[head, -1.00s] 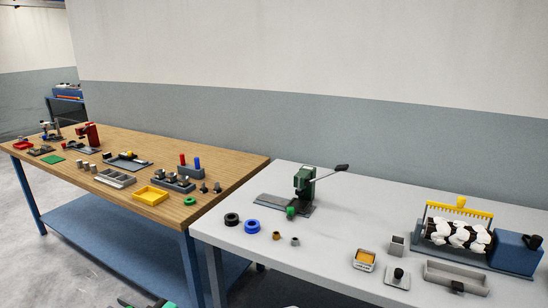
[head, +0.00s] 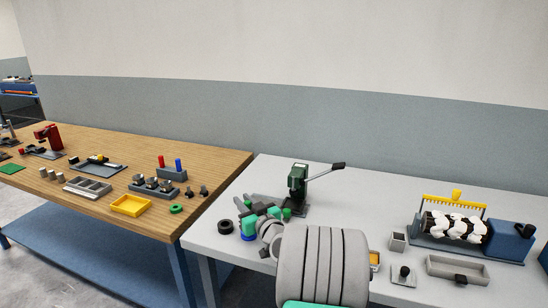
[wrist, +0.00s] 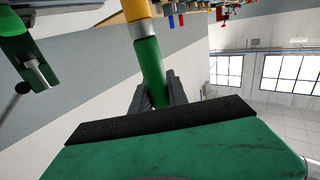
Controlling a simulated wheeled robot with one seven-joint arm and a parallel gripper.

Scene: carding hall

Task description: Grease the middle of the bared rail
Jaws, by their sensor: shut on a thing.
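My gripper (head: 250,208) is over the left part of the pale grey bench, just left of the green press. In the wrist view my gripper (wrist: 158,92) is shut on the green handle of a tool (wrist: 149,66). The handle has a silver band and an orange-yellow part beyond it, cut off by the top edge. In the head view I cannot clearly pick the tool out. A long grey plate with a black and yellow block (head: 97,160) lies on the wooden bench. It may be the rail; at this size I cannot tell.
The green press (head: 298,182), with its lever out to the right, stands close by. A black ring (head: 226,227) and a blue ring (head: 249,236) lie below my gripper. A yellow tray (head: 130,206) and a block with red and blue pegs (head: 171,174) are on the wooden bench.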

